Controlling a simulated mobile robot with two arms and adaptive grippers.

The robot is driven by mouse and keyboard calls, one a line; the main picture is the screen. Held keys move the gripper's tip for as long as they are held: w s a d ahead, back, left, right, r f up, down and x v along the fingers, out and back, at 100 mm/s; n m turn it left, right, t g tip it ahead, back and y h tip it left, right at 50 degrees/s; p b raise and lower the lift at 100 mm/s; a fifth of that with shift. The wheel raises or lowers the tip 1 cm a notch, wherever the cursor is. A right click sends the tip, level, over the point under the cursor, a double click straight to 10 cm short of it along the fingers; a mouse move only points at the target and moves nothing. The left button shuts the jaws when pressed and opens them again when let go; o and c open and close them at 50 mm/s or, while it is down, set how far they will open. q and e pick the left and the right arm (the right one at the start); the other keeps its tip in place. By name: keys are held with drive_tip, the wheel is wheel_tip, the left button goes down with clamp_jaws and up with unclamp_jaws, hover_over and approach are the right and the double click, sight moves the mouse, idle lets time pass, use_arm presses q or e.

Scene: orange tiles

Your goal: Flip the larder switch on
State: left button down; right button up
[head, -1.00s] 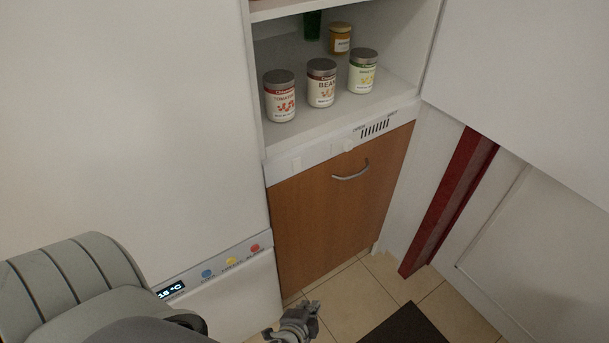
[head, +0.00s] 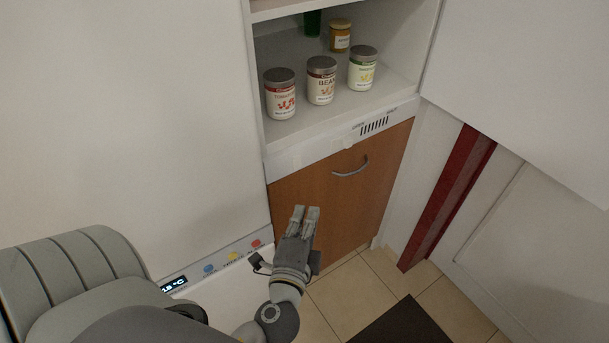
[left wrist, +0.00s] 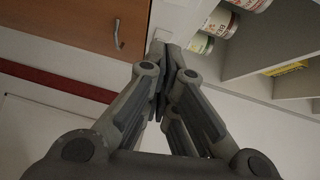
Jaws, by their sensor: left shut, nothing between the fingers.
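A white panel strip (head: 308,154) runs below the open shelf, above a wooden door (head: 345,205). It carries a small round knob (head: 347,144), a dark vent grille (head: 374,127) and small labels too blurred to read. I cannot clearly make out a larder switch on it. My left gripper (head: 305,210) is shut and empty, in front of the wooden door and below the strip in the head view. In the left wrist view its fingers (left wrist: 160,52) point up toward the edge between the door and the white strip. My right gripper is out of view.
Jars labelled tomatoes (head: 280,97) and beans (head: 321,83) and further jars stand on the shelf. The door has a curved handle (head: 351,168). A white unit with a display (head: 174,285) and coloured buttons (head: 232,255) is at the left. A red post (head: 446,200) stands right.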

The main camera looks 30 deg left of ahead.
sight(297, 162)
use_arm(q)
drive_tip(key=s+a+p+x, duration=0.1)
drive_tip(key=p+x, duration=0.3)
drive_tip(key=x, duration=0.8)
drive_tip(key=shift+w+a+f, duration=0.2)
drive_tip(key=shift+a, duration=0.75)
drive_tip(key=shift+w+a+f+t+b, duration=0.1)
drive_tip(key=shift+a+f+t+b, duration=0.2)
drive_tip(key=shift+b, duration=0.9)
drive_tip(key=shift+r, duration=0.2)
